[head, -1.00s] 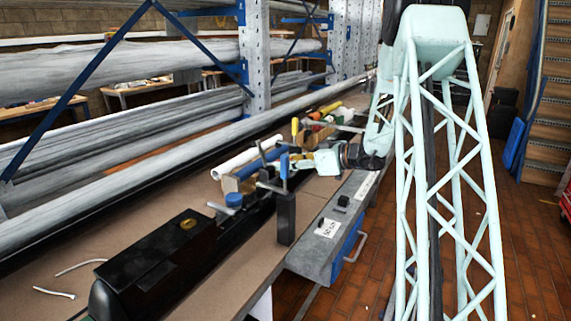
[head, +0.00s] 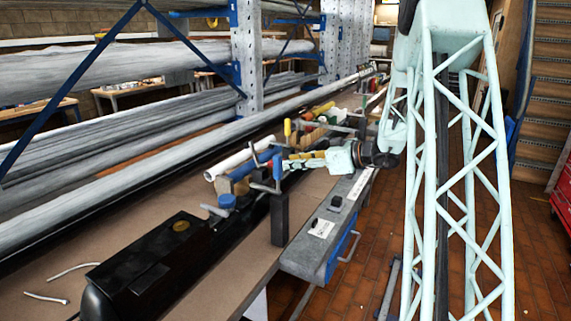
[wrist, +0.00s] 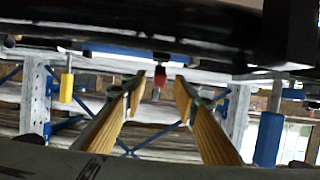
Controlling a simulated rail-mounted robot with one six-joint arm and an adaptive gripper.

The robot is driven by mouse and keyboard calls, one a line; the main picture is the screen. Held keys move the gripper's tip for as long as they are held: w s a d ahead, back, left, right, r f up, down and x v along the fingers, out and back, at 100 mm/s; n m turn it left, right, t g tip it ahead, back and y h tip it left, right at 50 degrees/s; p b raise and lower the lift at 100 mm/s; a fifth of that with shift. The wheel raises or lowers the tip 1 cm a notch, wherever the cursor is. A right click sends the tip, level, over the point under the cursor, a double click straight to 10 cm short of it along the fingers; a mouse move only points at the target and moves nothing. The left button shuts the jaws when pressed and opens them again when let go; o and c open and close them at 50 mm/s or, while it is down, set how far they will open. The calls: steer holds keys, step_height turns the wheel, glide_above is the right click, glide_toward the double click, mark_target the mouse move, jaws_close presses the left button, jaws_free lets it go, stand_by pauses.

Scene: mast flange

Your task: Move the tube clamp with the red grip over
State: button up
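The tube clamp's red grip (wrist: 162,75) shows in the wrist view, just beyond and between my fingertips. The rest of that clamp is hard to make out against the dark tube. My gripper (wrist: 163,76) is open, with yellow-padded fingers apart on either side of the grip in the picture; I cannot tell that it touches anything. In the head view my gripper (head: 288,164) reaches leftward over the bench among the clamps. There I cannot pick out the red grip.
Blue-handled clamps (head: 277,168) and a yellow-handled clamp (head: 287,128) stand close around my gripper. The wrist view shows a yellow handle (wrist: 67,84) at left and a blue handle (wrist: 268,140) at right. A black mast tube (wrist: 150,32) crosses its top. Bare bench (head: 50,268) lies front left.

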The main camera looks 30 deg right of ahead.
steer(key=shift+v, duration=2.7)
steer(key=s+a+r+m+g, duration=0.1)
steer(key=s+a+r+g, duration=0.4)
steer(key=a, duration=0.6)
steer(key=s+a+r+m, duration=0.1)
steer(key=s+a+r, duration=0.2)
steer(key=a+r, duration=0.65)
steer(key=s+a+f+g, duration=0.1)
steer(key=s+a+g, duration=0.2)
steer(key=s+a, duration=1.1)
steer(key=s+f+m+h, duration=0.15)
steer(key=s+h, duration=0.25)
steer(key=s, duration=1)
steer(key=s+f+m+h, duration=0.1)
steer(key=s+m+h, duration=0.2)
steer(key=s, duration=1.1)
step_height(320, 180, up, 18)
steer(key=p, duration=1.7)
steer(key=shift+w+p, duration=0.15)
steer(key=shift+p, duration=0.2)
